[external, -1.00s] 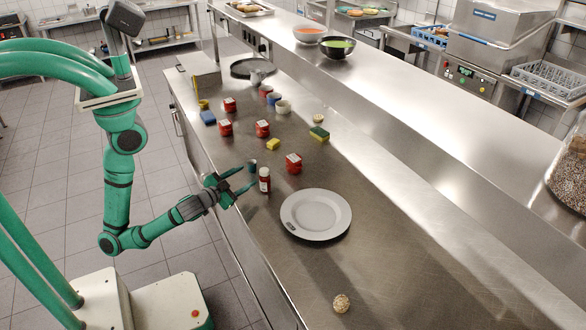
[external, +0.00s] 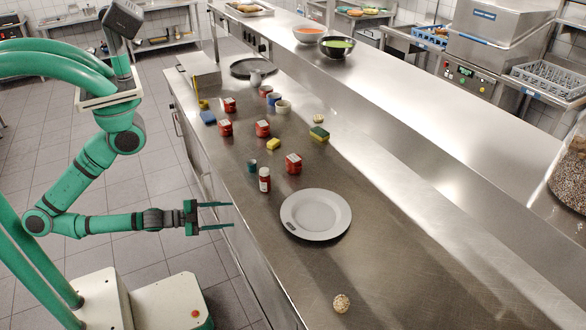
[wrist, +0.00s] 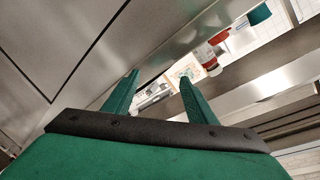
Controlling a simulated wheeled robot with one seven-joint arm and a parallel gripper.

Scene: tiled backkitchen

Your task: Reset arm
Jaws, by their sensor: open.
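My gripper (external: 232,215) is open and empty. In the external view it is held level, off the left side of the steel counter (external: 300,275), with its fingertips close to the counter's edge. In the wrist view its two green fingers (wrist: 158,84) are spread apart with nothing between them. A small bottle with a dark red body and pale cap and label (external: 265,180) stands upright on the counter, to the right of and beyond the fingertips. A small dark teal cup-like item (external: 252,165) stands just behind the bottle.
A grey plate (external: 330,232) lies right of the bottle. Several red-and-white containers, including one (external: 293,164), sponges (external: 319,134) and cups (external: 283,107) stand farther back. A small round speckled item (external: 341,303) lies at the front. The tiled floor (external: 160,180) beside the counter is clear.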

